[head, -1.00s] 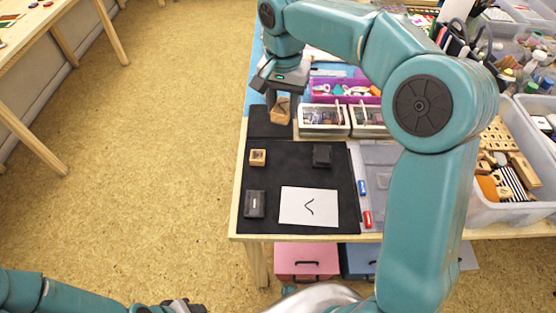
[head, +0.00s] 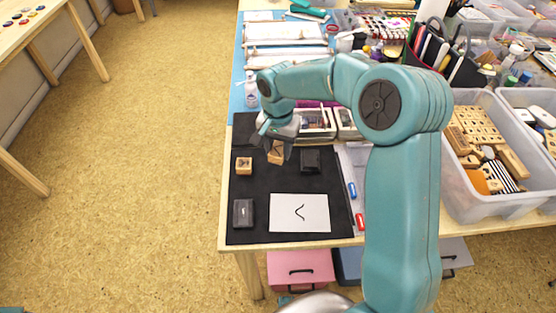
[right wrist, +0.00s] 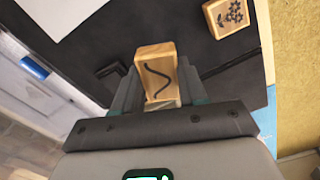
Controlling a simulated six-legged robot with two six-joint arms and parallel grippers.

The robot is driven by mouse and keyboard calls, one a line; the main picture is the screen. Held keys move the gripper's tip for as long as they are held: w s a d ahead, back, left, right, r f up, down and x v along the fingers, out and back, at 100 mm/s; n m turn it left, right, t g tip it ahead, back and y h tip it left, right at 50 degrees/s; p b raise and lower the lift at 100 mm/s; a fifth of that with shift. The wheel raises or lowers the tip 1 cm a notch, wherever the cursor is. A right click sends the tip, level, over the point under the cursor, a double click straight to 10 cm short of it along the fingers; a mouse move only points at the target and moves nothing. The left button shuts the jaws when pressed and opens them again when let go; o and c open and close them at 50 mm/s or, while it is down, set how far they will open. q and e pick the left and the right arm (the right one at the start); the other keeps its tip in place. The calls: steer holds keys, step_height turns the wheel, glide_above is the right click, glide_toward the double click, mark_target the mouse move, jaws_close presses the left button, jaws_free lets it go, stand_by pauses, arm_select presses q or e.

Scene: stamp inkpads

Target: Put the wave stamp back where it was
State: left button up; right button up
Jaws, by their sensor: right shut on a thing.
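My right gripper (head: 276,145) is shut on the wooden wave stamp (head: 276,155), over the back part of the black mat (head: 268,183). In the right wrist view the wave stamp (right wrist: 156,72) sits between the two fingers (right wrist: 157,90), its black wave line facing the camera. A small wooden stamp (head: 243,165) stands on the mat to the left; the right wrist view shows a flower design on this stamp (right wrist: 228,15). I cannot tell whether the held stamp touches the mat. My left gripper is out of view.
A dark inkpad (head: 243,213) lies front left, another dark block (head: 310,160) back right. Blue (head: 352,190) and red (head: 360,222) small items lie at the mat's right. Compartment boxes (head: 316,123) stand behind.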

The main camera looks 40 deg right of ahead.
mark_target(278, 158)
step_height(278, 158, down, 5)
steer(key=shift+r, duration=0.1)
steer(key=shift+s, duration=0.1)
steer(key=shift+f+b, duration=0.25)
steer(key=shift+b, duration=0.1)
steer(key=o, duration=0.9)
steer(key=shift+r, duration=0.1)
steer(key=shift+r, duration=0.1)
steer(key=shift+r, duration=0.35)
step_height(278, 158, up, 11)
steer(key=shift+r+p, duration=0.2)
steer(key=shift+p, duration=0.55)
